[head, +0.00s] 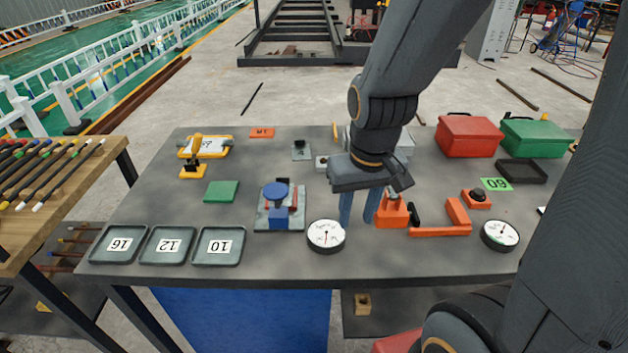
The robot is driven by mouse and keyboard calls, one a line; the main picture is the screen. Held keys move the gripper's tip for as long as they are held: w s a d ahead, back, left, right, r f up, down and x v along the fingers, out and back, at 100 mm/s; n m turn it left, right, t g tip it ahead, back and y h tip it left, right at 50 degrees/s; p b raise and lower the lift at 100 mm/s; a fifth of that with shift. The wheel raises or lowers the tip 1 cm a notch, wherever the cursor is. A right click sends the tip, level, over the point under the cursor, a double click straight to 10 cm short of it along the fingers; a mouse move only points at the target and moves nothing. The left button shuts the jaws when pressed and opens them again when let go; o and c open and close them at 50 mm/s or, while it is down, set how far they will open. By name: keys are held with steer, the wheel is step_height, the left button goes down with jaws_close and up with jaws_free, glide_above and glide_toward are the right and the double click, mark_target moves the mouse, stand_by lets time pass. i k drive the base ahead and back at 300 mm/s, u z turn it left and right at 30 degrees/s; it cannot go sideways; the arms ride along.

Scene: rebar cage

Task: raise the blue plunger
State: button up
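The blue plunger (276,190) has a round, flat blue head. It stands on a grey plate (262,224) at the middle of the table, with a blue block (279,218) in front of it. The gap between the head and the plate is too small to judge. My gripper (357,218) points down to the right of the plunger, apart from it. Its two blue-grey fingers are spread with nothing seen between them.
Orange blocks (392,212) are just right of the fingers. Grey trays (168,245) line the front left. A green block (221,191) lies left of the plunger. Red (468,137) and green boxes (540,138) stand back right.

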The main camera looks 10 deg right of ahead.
mark_target(275, 191)
steer(key=z, duration=0.7)
steer(key=k, duration=0.45)
steer(key=u, duration=1.45)
steer(key=i, duration=0.5)
steer(key=z, duration=0.05)
